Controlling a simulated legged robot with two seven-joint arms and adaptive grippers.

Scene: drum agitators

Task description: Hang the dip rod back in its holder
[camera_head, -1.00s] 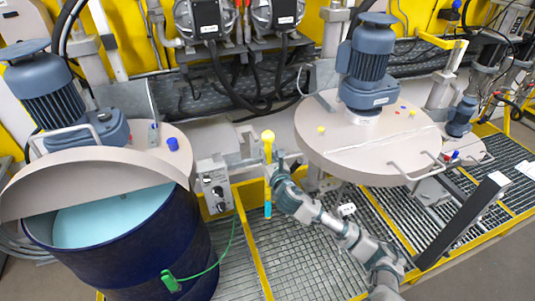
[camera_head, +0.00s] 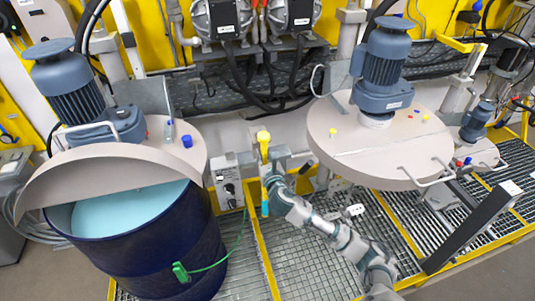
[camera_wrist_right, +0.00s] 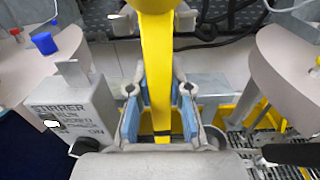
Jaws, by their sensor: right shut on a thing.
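The dip rod (camera_head: 264,153) is yellow with a rounded yellow top, and a light-blue piece shows at its lower end in the head view. It looks about upright. My right gripper (camera_head: 268,180) is shut on it, just right of the grey control box (camera_head: 227,181). In the right wrist view the yellow rod (camera_wrist_right: 158,75) runs between the blue-padded fingers of the gripper (camera_wrist_right: 160,112). I cannot make out the holder for certain; the rod and fingers cover what is directly behind them. My left gripper is not in view.
A dark blue drum (camera_head: 150,255) with a half-open lid stands at left, a green clamp (camera_head: 181,272) and cable on it. A round beige lid (camera_head: 355,158) with a motor (camera_head: 383,65) is at right. Grating (camera_head: 300,255) with yellow edges lies below.

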